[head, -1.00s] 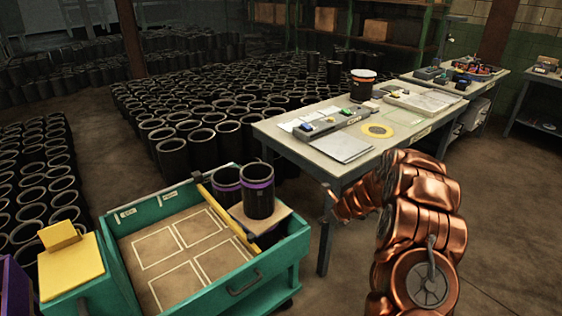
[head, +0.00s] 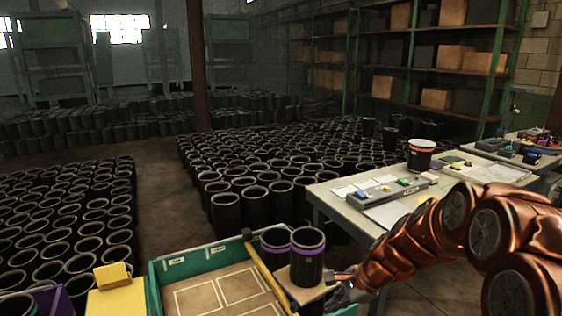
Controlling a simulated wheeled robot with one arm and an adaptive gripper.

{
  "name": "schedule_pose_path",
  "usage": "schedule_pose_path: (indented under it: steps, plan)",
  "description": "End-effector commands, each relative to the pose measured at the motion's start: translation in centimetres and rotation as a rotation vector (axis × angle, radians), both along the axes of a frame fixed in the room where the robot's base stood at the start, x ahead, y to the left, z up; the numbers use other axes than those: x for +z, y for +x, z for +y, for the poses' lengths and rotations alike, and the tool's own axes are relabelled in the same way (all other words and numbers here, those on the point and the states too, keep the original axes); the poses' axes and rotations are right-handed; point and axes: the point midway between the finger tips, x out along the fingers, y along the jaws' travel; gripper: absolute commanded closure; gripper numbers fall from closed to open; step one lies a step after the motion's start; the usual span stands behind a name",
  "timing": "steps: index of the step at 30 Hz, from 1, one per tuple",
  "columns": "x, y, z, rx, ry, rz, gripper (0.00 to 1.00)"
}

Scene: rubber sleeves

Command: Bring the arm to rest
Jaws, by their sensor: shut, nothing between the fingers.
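My copper arm (head: 455,240) comes in from the right edge and reaches left, bent over the front of the workbench. My gripper (head: 340,281) is at its far end, small and dark, just right of the wooden ledge (head: 308,289); its fingers are shut and empty. Two black sleeves with purple bands stand upright on that ledge: the nearer one (head: 307,258) and the one at its left (head: 275,248). Whether the gripper touches the ledge cannot be told from this view.
The green tray bench (head: 190,259) with white-outlined squares is at the bottom, with a yellow block (head: 113,276) at its left. The workbench (head: 335,203) carries papers, a grey fixture and an orange-banded sleeve (head: 420,154). Many black sleeves cover the floor behind.

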Motion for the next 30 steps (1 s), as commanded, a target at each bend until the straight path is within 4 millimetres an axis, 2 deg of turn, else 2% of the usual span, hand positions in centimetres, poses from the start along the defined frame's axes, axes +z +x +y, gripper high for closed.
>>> schedule_pose_path:
  steps: [6,14,24,30]
  plan:
    - [2.5,-6.7,1.4,0.286,-0.099,-0.042,1.0]
    - [4.3,-14.7,1.2,0.612,-0.215,-0.068,1.0]
    - [5.4,-25.2,-1.3,1.006,-0.352,-0.054,1.0]
    - [5.7,-30.4,-3.6,1.198,-0.419,-0.028,1.0]
